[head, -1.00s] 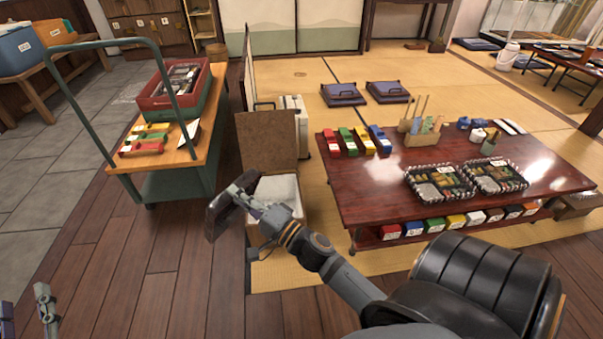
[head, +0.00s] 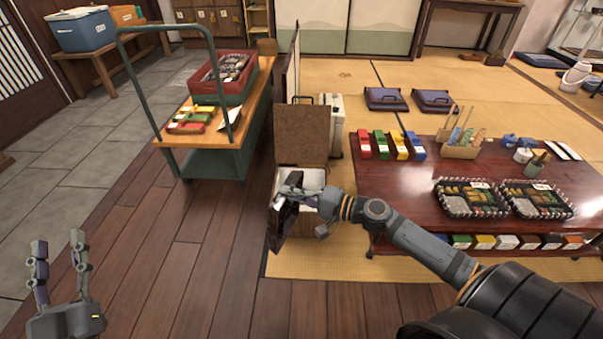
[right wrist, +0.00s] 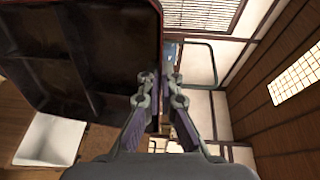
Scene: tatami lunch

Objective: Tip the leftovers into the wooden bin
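The wooden bin, lid up (head: 302,132), stands left of the low table, with a white lining (head: 312,178) showing inside. My right gripper (head: 296,192) is at the bin's mouth, shut on the rim of a dark lunch box (head: 282,226). The box hangs steeply on edge at the bin's front left and hides part of it. In the right wrist view the box (right wrist: 85,60) shows bare-looking dark compartments, with my right gripper's fingers (right wrist: 158,95) at its edge. I see no leftovers in it. My left gripper (head: 60,262) is open and empty at lower left.
The low red table (head: 400,190) carries two filled lunch trays (head: 470,198) and coloured boxes. A green trolley (head: 212,160) with a red crate (head: 232,75) stands at the back left. A white case (head: 334,122) stands behind the bin. The wooden floor at front left is clear.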

